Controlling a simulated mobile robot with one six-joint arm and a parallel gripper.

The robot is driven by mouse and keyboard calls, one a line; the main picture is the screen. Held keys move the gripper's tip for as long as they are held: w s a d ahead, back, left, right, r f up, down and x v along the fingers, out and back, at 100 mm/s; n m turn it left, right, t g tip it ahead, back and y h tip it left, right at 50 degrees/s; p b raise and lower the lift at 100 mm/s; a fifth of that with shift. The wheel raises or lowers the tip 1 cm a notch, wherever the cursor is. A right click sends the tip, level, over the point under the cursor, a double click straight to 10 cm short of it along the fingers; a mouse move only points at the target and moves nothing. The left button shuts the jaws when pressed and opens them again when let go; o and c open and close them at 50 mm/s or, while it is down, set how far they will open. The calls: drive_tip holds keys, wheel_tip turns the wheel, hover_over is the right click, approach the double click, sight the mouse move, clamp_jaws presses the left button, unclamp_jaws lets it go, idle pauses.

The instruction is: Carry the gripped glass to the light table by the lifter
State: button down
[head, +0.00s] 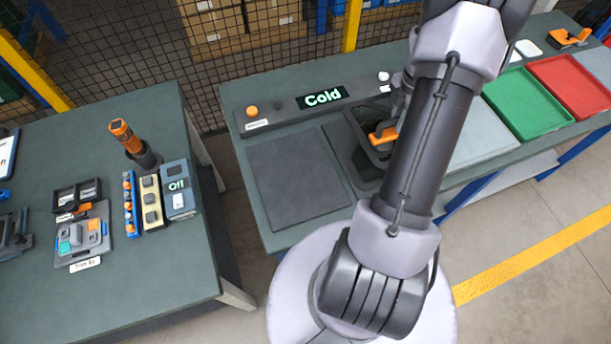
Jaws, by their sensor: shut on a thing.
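My gripper (396,122) is mostly hidden behind my own arm link, right of the Cold display. It is shut on an orange-handled tool (382,136), which looks like the lifter. A dark, see-through sheet with a rounded edge (350,160) shows around and below the handle and may be the glass. My arm covers its right part, and I cannot tell whether it touches the bench. A pale flat panel (482,132) on the same bench, right of my arm, looks like the light table. It is partly covered by my arm.
A dark square plate (297,180) lies left of the handle, below the Cold display (323,97). Green (530,108) and red (570,85) trays stand at the right. A left bench holds an upright orange tool (127,137), a box reading Off (177,185) and small parts. A gap separates the benches.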

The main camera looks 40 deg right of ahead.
drive_tip(key=s+d+p, duration=0.1)
drive_tip(key=d, duration=0.2)
drive_tip(key=s+d+p, duration=0.1)
drive_tip(key=d, duration=0.3)
drive_tip(key=s+d+p, duration=0.1)
drive_tip(key=d, duration=0.3)
drive_tip(key=shift+p, duration=0.4)
drive_tip(key=shift+w+r, duration=0.1)
drive_tip(key=shift+w, duration=0.1)
